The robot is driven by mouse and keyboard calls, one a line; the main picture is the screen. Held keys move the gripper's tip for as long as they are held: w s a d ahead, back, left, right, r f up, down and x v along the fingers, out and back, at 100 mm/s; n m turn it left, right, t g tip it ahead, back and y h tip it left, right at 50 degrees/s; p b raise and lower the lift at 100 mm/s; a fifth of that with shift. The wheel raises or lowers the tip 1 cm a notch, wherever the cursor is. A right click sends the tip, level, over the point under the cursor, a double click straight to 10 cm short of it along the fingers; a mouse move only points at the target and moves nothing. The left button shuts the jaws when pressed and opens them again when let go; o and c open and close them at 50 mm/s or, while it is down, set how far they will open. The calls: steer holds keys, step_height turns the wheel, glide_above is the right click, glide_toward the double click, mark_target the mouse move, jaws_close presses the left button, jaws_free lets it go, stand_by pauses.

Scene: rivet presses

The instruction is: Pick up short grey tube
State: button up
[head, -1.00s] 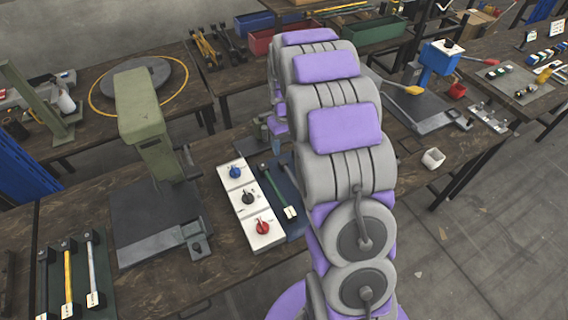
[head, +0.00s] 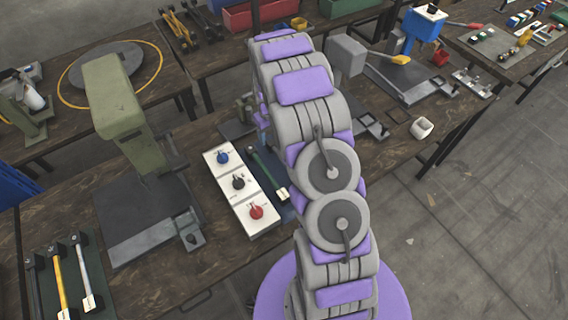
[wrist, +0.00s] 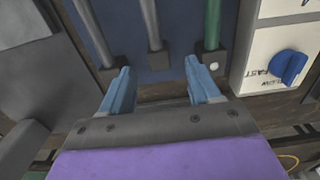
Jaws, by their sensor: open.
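My gripper (wrist: 158,90) shows in the wrist view with its two blue-grey fingers apart and nothing between them. A grey rod (wrist: 150,22) is roughly in line with the gap between the fingers. Another grey rod (wrist: 88,22) is at left and a green rod (wrist: 212,25) at right. I cannot tell which grey rod is the short tube. In the head view the green rod (head: 266,170) shows, but my arm hides the grey rods and my gripper tips.
A white switch panel (head: 240,188) with blue, black and red knobs stands beside the mat; its blue knob (wrist: 288,66) is close right in the wrist view. A green press (head: 125,110) stands at left. A pale cup-like piece (head: 421,128) lies at the bench's right edge.

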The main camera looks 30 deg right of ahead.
mark_target(272, 144)
step_height(272, 144, down, 7)
steer(key=shift+d+b, duration=0.15)
steer(key=shift+b, duration=0.65)
jaws_close()
